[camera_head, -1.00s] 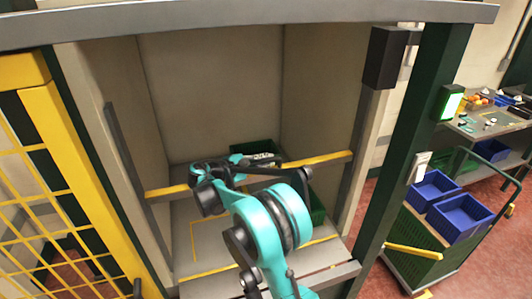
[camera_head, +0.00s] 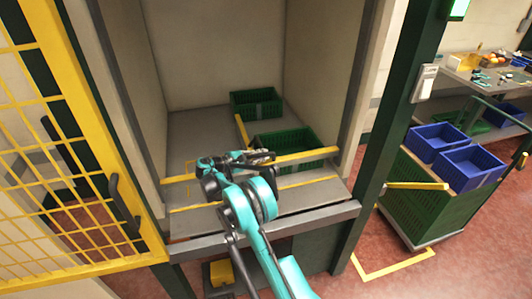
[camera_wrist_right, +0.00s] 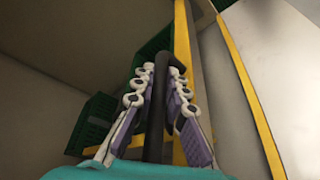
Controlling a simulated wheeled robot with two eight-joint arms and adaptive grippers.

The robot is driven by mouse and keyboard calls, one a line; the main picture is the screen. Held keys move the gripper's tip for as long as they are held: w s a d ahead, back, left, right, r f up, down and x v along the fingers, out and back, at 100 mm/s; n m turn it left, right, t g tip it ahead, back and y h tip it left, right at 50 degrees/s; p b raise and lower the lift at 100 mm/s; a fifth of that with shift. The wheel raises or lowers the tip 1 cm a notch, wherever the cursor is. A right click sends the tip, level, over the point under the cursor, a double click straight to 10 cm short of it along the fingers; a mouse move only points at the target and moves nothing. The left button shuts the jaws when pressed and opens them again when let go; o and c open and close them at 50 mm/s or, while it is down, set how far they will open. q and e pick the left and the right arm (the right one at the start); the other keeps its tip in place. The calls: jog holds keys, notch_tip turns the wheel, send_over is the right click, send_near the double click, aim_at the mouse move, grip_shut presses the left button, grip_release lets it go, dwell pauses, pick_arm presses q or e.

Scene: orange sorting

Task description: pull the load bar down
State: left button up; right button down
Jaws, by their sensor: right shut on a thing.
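The yellow load bar (camera_head: 305,155) spans the front opening of a grey lift bay, low above its floor and a little above the front sill. It also shows in the right wrist view (camera_wrist_right: 183,45), running up beyond my fingers. My right gripper (camera_head: 262,157) is at the middle of the bar. In the right wrist view, my right gripper (camera_wrist_right: 160,105) has its fingers on both sides of a dark handle (camera_wrist_right: 157,90) beside the bar and is shut on it. My left gripper is out of view.
Green crates (camera_head: 257,102) (camera_head: 290,142) stand in the bay behind the bar. A yellow mesh gate (camera_head: 60,140) is at the left. At the right, a green cart (camera_head: 430,205) carries blue bins (camera_head: 470,168), before a table (camera_head: 490,85). Red floor lies between bay and cart.

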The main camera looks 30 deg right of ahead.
aim_at(262, 163)
notch_tip(262, 163, down, 4)
jog(key=shift+f+b, duration=0.1)
jog(key=shift+b, duration=0.6)
jog(key=shift+s+a+f, duration=0.1)
jog(key=c, duration=1.5)
grip_release()
jog(key=shift+f, duration=0.1)
jog(key=shift+c, duration=0.2)
jog(key=w+v, duration=0.1)
jog(key=v, duration=1.1)
jog(key=shift+s, duration=0.35)
